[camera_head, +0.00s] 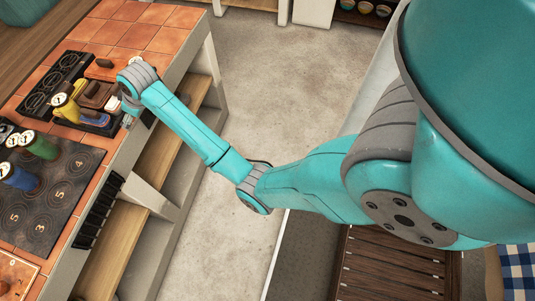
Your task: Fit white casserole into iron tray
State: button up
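My arm reaches left over the tiled counter, and my gripper (117,104) is at its right edge, small and partly hidden by the wrist. I cannot tell whether its fingers are open or shut. A small pale patch shows at the gripper, but I cannot tell whether it is the white casserole or part of the gripper. No white casserole shows clearly elsewhere. A black tray with ring-shaped places (55,84) lies farther left. I cannot tell which is the iron tray.
A yellow pot (66,108) stands left of the gripper. A green pot (40,147) and a blue pot (20,178) stand on or by a dark numbered mat (62,185). Wooden shelves (120,245) run under the counter (135,38). The floor (275,80) is clear.

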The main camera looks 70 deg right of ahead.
jog(key=s+a+f+t, duration=0.2)
jog(key=s+a+f, duration=0.5)
jog(key=s+f, duration=0.4)
jog(key=s+a+f+t, duration=0.1)
jog(key=s+a, duration=0.2)
jog(key=s, duration=0.4)
jog(key=s+a+f+t, duration=0.1)
jog(key=s+a+f, duration=0.1)
jog(key=s, duration=0.4)
jog(key=s+a+r+t, duration=0.2)
jog(key=s+a+r, duration=0.1)
jog(key=s+r, duration=0.6)
jog(key=s+a+r+t, duration=0.2)
jog(key=s+r, duration=0.8)
jog(key=s, duration=0.8)
jog(key=shift+a, duration=0.45)
